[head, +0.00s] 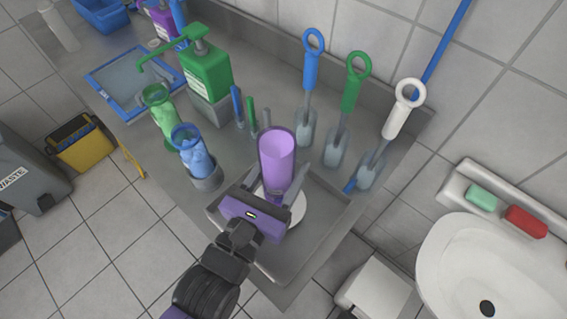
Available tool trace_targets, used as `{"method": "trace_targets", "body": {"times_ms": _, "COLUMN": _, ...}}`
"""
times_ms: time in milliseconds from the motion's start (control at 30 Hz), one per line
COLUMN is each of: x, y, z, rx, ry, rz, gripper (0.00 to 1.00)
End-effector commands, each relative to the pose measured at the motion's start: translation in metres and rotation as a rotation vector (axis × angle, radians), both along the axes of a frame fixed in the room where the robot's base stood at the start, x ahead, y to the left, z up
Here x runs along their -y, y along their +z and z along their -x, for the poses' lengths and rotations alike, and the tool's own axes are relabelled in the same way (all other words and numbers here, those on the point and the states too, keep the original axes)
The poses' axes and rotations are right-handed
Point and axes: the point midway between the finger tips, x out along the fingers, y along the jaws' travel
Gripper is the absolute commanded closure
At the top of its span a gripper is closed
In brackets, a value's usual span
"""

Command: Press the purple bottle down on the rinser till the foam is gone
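The purple bottle (277,160) stands nearly upright, mouth toward the camera, above the round white rinser (298,206) in a grey metal tray (325,213). My gripper (277,192) is at the lower part of the bottle, with one finger on each side of it. It looks shut on the bottle. My gripper's purple body hides part of the rinser. I cannot tell whether the bottle touches the rinser. No foam can be made out in the bottle at this size.
A green bottle (161,112) and a blue bottle (193,153) stand left of my gripper. Behind stand a green pump dispenser (206,72) and blue, green and white-handled brushes (398,110) in clear holders. A white sink (490,265) is at the right.

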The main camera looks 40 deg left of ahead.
Motion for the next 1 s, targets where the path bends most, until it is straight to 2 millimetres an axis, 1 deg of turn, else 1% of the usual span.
{"method": "trace_targets", "body": {"times_ms": 233, "x": 0.000, "y": -0.006, "z": 0.000, "rx": -0.001, "ry": -0.001, "rz": 0.000, "gripper": 0.93}}
{"method": "trace_targets", "body": {"times_ms": 567, "x": 0.000, "y": -0.007, "z": 0.000, "rx": 0.000, "ry": 0.000, "rz": 0.000, "gripper": 0.93}}
{"method": "trace_targets", "body": {"times_ms": 1000, "x": 0.001, "y": -0.021, "z": -0.001, "rx": 0.000, "ry": -0.001, "rz": 0.000, "gripper": 0.93}}
